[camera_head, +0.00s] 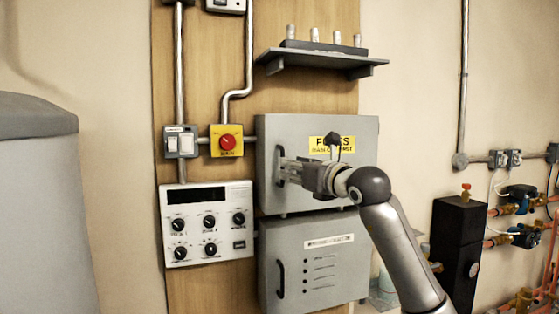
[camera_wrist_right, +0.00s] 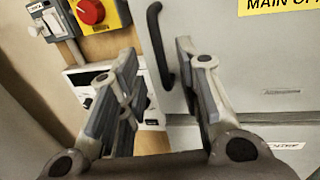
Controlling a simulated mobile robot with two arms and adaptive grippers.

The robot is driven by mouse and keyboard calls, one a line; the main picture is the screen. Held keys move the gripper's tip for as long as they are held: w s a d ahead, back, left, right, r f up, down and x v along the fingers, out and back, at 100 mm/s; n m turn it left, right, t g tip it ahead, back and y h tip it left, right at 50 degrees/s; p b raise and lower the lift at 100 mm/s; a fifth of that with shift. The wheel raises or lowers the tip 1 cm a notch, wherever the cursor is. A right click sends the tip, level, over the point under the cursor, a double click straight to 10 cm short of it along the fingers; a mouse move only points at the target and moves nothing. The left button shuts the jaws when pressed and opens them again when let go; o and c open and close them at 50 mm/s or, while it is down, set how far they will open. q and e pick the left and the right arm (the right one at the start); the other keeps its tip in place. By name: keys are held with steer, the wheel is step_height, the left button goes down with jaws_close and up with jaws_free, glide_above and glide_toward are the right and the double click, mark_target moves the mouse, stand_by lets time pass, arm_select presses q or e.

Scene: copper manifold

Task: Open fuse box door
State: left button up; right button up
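The grey fuse box door (camera_head: 300,135) with a yellow fuses label (camera_head: 325,143) is on the wooden board and looks closed. Its dark vertical handle (camera_head: 281,168) is at the door's left edge. In the right wrist view the handle (camera_wrist_right: 160,48) shows just beyond and between my finger tips; I cannot tell whether they touch it. My right gripper (camera_head: 288,171) is at the handle, in front of the door. In its wrist view the right gripper (camera_wrist_right: 157,58) has its fingers spread, with nothing held between them. My left gripper is not in view.
A lower grey box (camera_head: 335,275) with its own handle is below. A control panel (camera_head: 207,222) and a red main switch (camera_head: 227,141) are left of the fuse box. A shelf (camera_head: 320,58) juts out above. Pipes and a black block (camera_head: 457,240) stand right.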

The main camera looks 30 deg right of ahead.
mark_target(282, 181)
steer(key=shift+w+d+p, duration=0.1)
steer(key=shift+w+p, duration=0.95)
steer(key=shift+w, duration=2.05)
jaws_close()
